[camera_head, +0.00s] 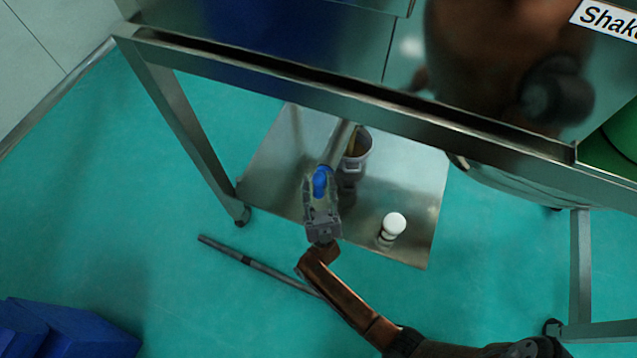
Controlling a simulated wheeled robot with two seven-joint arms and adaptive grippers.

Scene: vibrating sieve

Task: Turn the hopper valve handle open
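The blue valve handle (320,182) shows under the steel frame, near a pale metal pipe (338,143). My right arm comes in from the bottom right, and my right gripper (320,187) reaches up to the handle. The grey fingers overlap the blue handle, and part of it is hidden by them. I cannot tell whether the fingers are closed on it or only around it. My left gripper is not in view.
A steel frame beam (350,103) crosses above, with a leg (190,130) at left. A shiny plate (275,165) lies below, with a white-topped object (393,224) on it. A dark bar (250,262) and blue boxes (75,330) are on the green floor.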

